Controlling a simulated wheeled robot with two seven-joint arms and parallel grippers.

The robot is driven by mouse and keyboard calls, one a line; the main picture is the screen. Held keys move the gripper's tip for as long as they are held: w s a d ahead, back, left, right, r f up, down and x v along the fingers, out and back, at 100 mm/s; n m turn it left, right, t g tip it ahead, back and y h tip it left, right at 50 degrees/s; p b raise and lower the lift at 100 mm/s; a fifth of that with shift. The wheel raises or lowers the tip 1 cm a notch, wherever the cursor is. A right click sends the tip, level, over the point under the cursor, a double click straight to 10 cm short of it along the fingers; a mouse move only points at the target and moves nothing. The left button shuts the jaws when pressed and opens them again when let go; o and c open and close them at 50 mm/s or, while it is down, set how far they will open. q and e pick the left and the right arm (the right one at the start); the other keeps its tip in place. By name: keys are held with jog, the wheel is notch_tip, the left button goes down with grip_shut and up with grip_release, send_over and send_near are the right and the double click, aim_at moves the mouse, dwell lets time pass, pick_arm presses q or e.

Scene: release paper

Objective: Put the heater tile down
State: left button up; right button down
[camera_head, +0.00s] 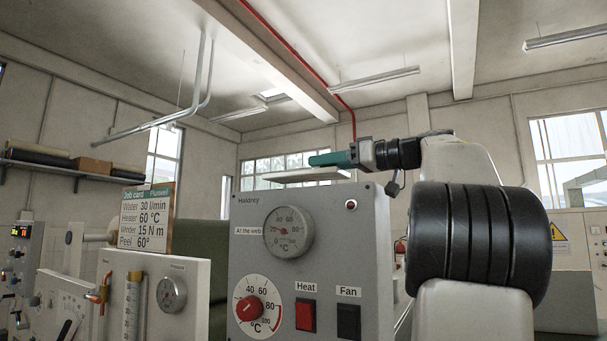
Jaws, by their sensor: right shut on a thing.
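The tile is seen nearly edge-on over the top edge of the box. I cannot tell whether the tile touches anything beneath it, as the box hides what is behind. My left gripper is not in view.
The box front carries a dial (288,232), a red knob (248,309), a red Heat switch (306,315) and a black Fan switch (349,321). A job card (146,220) and a panel with gauges (172,294) stand at the left.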

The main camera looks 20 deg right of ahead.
jog(key=shift+f, duration=1.1)
jog(key=shift+f, duration=0.15)
jog(key=c, duration=0.7)
grip_release()
jog(key=shift+f, duration=0.1)
jog(key=shift+r, duration=0.25)
jog(key=v, duration=1.2)
